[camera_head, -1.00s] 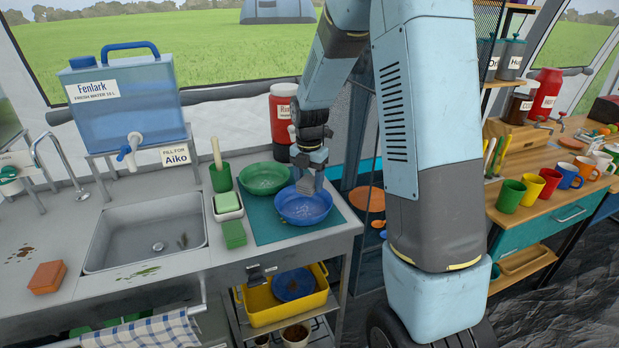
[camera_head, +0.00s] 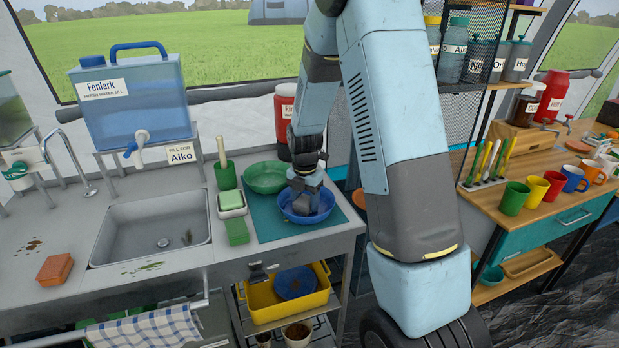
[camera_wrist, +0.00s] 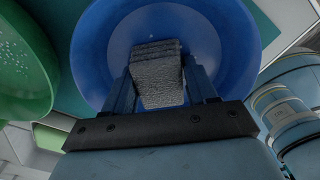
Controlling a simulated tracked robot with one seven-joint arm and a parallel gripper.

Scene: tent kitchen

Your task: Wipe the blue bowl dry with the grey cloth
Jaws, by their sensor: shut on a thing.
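The blue bowl (camera_head: 327,212) sits on a teal mat (camera_head: 268,229) at the right end of the sink counter. My gripper (camera_head: 308,205) reaches down into the bowl from above. In the wrist view my gripper (camera_wrist: 160,88) is shut on the grey cloth (camera_wrist: 158,80), a folded, textured piece between the two fingers. The cloth is over the bowl's inside, and the bowl's blue wall (camera_wrist: 225,45) shows around it. I cannot tell whether the cloth presses on the bowl, since the fingers hide part of the contact. Small pale specks show on the bowl's inside.
A green bowl (camera_head: 265,176) stands close behind and left of the blue bowl. A soap dish (camera_head: 231,200), a green sponge (camera_head: 237,231) and a green brush holder (camera_head: 225,176) line the mat's left side. A red jug (camera_head: 285,115) stands behind. The sink (camera_head: 150,229) is further left.

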